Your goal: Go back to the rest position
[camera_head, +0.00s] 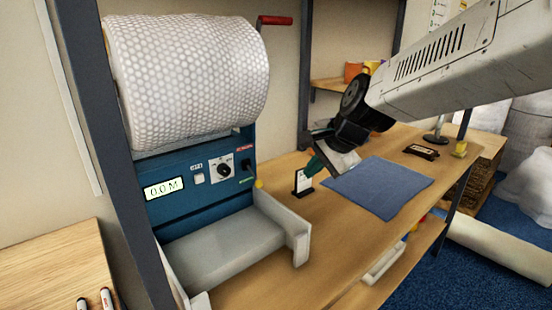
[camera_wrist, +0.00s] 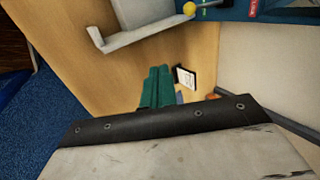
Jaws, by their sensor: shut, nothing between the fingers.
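My gripper (camera_head: 316,161) hangs above the wooden bench (camera_head: 250,285), at the left end of my arm in the head view. Its green fingers (camera_wrist: 155,88) are together with nothing between them in the wrist view. Below and around it, a blue cloth mat (camera_head: 378,187) lies flat on the bench. A small white card in a dark stand (camera_head: 303,181) stands just left of the gripper in the head view; it also shows beside the fingers in the wrist view (camera_wrist: 186,78). Part of the mat is hidden in the wrist view.
A bubble-wrap roll (camera_head: 188,68) sits on a blue dispenser (camera_head: 200,180) reading 0.0 M, with a grey tray (camera_head: 225,255) in front. A red-handled lever (camera_head: 275,20) is at its top. A dark stamp-like object (camera_head: 421,151) lies at the bench's back right. Blue carpet (camera_head: 465,280) lies right.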

